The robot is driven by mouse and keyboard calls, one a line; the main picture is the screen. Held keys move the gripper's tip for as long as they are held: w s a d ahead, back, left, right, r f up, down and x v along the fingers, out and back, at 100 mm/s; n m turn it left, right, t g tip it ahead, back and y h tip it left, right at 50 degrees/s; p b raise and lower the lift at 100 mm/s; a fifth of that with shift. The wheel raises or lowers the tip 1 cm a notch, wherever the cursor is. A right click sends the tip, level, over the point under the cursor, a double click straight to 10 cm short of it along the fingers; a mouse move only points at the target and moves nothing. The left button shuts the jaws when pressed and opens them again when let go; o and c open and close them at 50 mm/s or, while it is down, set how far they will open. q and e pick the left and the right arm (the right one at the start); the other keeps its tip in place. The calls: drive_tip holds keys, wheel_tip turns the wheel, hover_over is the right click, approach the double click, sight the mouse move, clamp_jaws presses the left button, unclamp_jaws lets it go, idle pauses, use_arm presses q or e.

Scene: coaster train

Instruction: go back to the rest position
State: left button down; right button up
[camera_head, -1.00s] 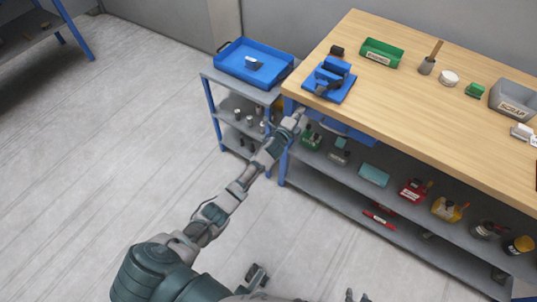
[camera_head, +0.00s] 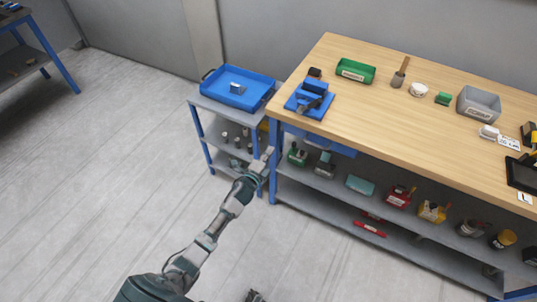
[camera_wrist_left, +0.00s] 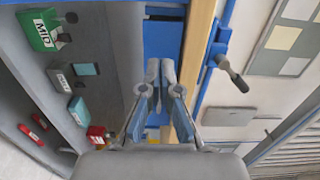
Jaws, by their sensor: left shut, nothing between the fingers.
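My left gripper (camera_head: 267,155) is shut and empty. In the head view it is in front of the workbench's near left leg, below the level of the bench top, beside the small grey shelf cart. In the left wrist view its two fingers (camera_wrist_left: 160,80) lie close together with nothing between them. Behind them is the blue and wooden edge of the bench. My right gripper does not show in the head view.
The workbench (camera_head: 400,117) carries a blue fixture (camera_head: 309,98), a green bin (camera_head: 355,71) and a grey bin (camera_head: 479,103). Bottles stand on its lower shelf. A blue tray (camera_head: 257,101) sits on the cart.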

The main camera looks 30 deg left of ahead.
use_arm(q)
drive_tip(key=s+d+f+n+g+y+p, duration=0.15)
drive_tip(key=s+f+n+g+p, duration=0.5)
drive_tip(key=s+f, duration=1.55)
drive_tip(key=s+d+f+n+g, duration=0.2)
drive_tip(key=s+f+n+g, duration=0.1)
drive_tip(key=s, duration=0.5)
drive_tip(key=s+d+f+n+g+h, duration=0.1)
drive_tip(key=s+d+f+n+g, duration=0.1)
drive_tip(key=s+f, duration=0.3)
drive_tip(key=s+d+f+n+g, duration=0.2)
drive_tip(key=s+f+n+g, duration=0.2)
drive_tip(key=s, duration=0.9)
drive_tip(key=shift+d+g, duration=0.25)
drive_tip(key=shift+g, duration=0.1)
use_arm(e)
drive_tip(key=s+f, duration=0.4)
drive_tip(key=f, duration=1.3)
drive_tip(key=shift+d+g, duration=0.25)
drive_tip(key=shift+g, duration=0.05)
use_arm(q)
drive_tip(key=shift+d+r+n, duration=0.15)
drive_tip(key=shift+d+n, duration=0.1)
drive_tip(key=shift+d, duration=0.1)
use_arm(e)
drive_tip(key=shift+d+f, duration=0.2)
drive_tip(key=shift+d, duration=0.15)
